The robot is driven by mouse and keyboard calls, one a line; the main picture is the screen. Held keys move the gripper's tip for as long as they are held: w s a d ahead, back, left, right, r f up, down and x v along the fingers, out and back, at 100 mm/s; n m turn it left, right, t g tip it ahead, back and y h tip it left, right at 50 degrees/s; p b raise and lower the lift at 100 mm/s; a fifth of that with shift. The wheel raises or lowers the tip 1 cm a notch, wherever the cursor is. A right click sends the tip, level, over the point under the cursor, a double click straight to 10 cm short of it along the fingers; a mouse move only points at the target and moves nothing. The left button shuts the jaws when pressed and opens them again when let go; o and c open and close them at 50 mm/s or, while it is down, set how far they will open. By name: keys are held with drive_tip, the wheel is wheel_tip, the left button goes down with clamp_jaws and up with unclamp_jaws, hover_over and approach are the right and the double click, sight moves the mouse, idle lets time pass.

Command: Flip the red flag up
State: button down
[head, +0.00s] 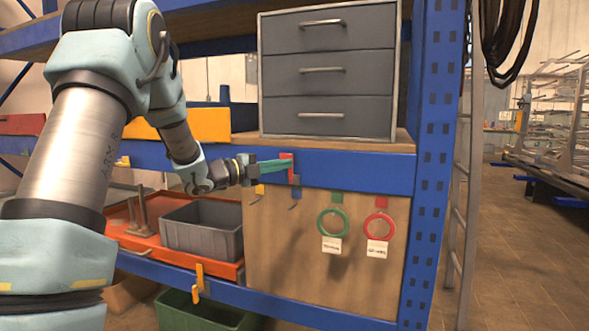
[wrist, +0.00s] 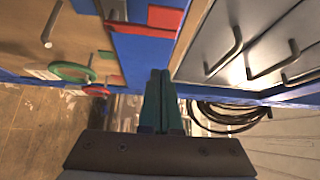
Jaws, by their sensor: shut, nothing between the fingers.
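In the wrist view the red flag (wrist: 165,17) shows at the top, ahead of the fingertips. My gripper (head: 284,166) has teal fingers and reaches in from the left; in the head view its tips overlap the flag. In the wrist view my gripper (wrist: 160,74) is shut with nothing between the fingers. I cannot tell whether the tips touch the flag. The fingers partly hide it in the head view.
A grey drawer cabinet (head: 328,70) stands on the shelf just above the beam. Below hang a green ring (head: 320,226) and a red ring (head: 367,229) on a wooden panel (head: 300,275). A grey bin (head: 190,238) sits on the orange tray at lower left.

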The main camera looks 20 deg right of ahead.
drive_tip(key=shift+s+a, duration=0.15)
drive_tip(key=shift+a, duration=0.7)
drive_tip(key=shift+s+a, duration=0.15)
drive_tip(key=shift+a, duration=0.7)
drive_tip(key=w+a+n+t+y+p, duration=0.55)
drive_tip(key=a+n+t+y, duration=0.25)
drive_tip(key=a+n, duration=0.4)
drive_tip(key=s+a+f+n+y+p, duration=0.2)
drive_tip(key=s+a+f+n+y, duration=0.1)
drive_tip(key=a+n+y, duration=0.45)
drive_tip(key=s+a+f+n+g+y+p, duration=0.1)
drive_tip(key=s+a+n+g, duration=0.3)
drive_tip(key=s, duration=0.8)
drive_tip(key=s+a+f+n+g+y+p, duration=0.1)
drive_tip(key=s+a+f+n+g+p, duration=0.2)
drive_tip(key=s+a+n, duration=0.5)
drive_tip(key=s+f+n+g, duration=0.1)
drive_tip(key=s+g, duration=0.1)
drive_tip(key=s, duration=0.1)
drive_tip(key=shift+s, duration=0.4)
drive_tip(key=shift+y, duration=0.25)
